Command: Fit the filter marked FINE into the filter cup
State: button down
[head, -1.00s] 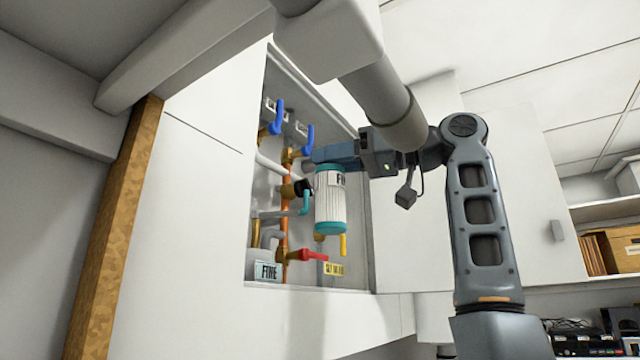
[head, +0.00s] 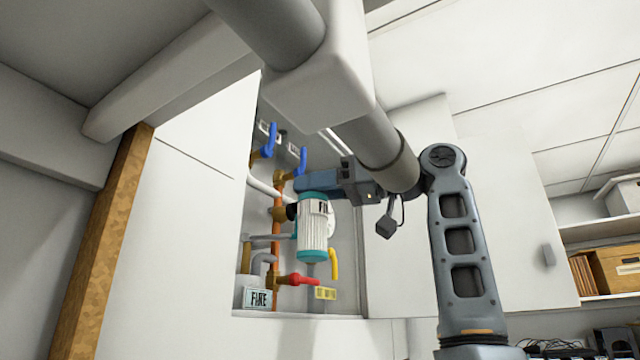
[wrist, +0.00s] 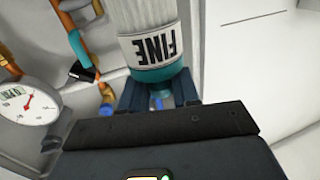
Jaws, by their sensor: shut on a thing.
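The filter (head: 313,230) is a white pleated cylinder with teal end caps. It hangs upright in front of the pipes in the wall recess. My gripper (head: 308,184) is shut on its top end. In the wrist view the gripper (wrist: 157,92) holds the filter (wrist: 150,18) by a teal cap, and the label FINE shows upside down. A plate marked FINE (head: 257,298) stands at the recess's lower left. A pale grey rounded body (head: 247,281) shows behind that plate; I cannot tell whether it is the filter cup.
Blue valve handles (head: 271,139) sit above left of the filter. A red handle (head: 303,280), a yellow handle (head: 334,263) and a yellow label (head: 326,293) are low in the recess. The wrist view shows a round gauge (wrist: 28,100). White cabinet walls (head: 195,220) flank the recess.

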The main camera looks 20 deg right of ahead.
jog(key=shift+w+a+p, duration=2.3)
jog(key=shift+w+a, duration=2)
jog(key=shift+w, duration=1.35)
jog(key=shift+f+b, duration=1.75)
jog(key=shift+f, duration=1.65)
jog(key=c, duration=0.8)
grip_release()
jog(key=shift+o, duration=0.2)
jog(key=b+v, duration=0.2)
jog(key=v, duration=0.5)
jog(key=shift+s+d, duration=0.2)
jog(key=shift+d, duration=0.1)
